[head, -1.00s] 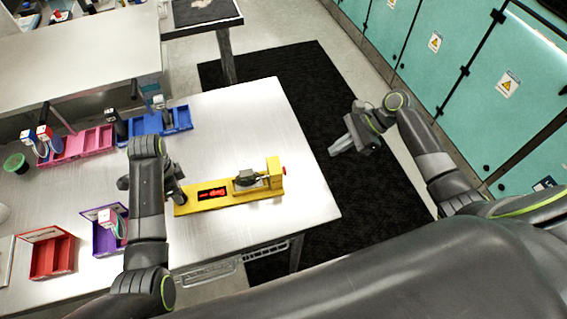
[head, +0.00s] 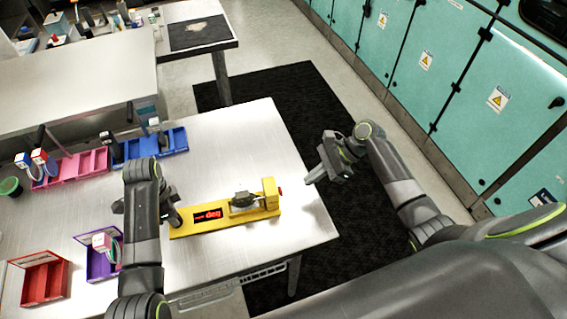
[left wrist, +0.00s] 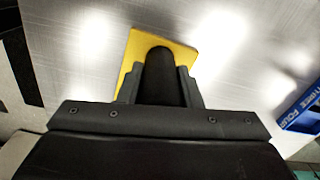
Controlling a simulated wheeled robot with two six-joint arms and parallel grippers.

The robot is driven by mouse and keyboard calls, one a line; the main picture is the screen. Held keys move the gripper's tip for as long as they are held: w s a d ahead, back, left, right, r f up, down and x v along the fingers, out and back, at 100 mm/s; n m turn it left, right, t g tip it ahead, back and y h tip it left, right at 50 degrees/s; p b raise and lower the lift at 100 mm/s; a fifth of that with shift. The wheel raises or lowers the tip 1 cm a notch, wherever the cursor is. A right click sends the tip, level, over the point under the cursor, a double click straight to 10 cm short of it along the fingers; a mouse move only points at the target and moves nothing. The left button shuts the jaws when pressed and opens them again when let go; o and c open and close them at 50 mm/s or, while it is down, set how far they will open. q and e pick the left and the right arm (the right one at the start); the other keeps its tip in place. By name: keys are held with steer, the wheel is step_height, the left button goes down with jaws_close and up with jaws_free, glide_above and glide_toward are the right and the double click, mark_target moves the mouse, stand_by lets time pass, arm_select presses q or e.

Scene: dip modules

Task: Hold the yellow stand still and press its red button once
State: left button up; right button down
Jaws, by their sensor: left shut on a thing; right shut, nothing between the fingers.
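The yellow stand (head: 232,221) lies flat on the table, with a red-lit display (head: 207,214) and a grey part near its upright right end block (head: 271,192). The red button (head: 280,191) is on the right face of that block. My left gripper (head: 176,222) is shut on the left end of the stand, at a dark part. In the left wrist view the stand's yellow end (left wrist: 134,57) shows around the dark part between the fingers. My right gripper (head: 311,180) is shut and empty, right of the button and apart from it.
A purple bin (head: 99,267) and a red bin (head: 45,283) stand left of my left arm. Pink (head: 75,168) and blue (head: 173,141) bins stand behind. The table's right edge lies below my right gripper, with a dark floor mat (head: 270,95) beyond.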

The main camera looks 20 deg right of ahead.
mark_target(281, 191)
steer(key=a, duration=0.1)
steer(key=a+f, duration=0.1)
steer(key=a, duration=0.1)
steer(key=a+f, duration=0.1)
steer(key=a, duration=0.1)
steer(key=shift+w, duration=0.2)
steer(key=shift+a+r, duration=0.1)
steer(key=shift+a, duration=0.35)
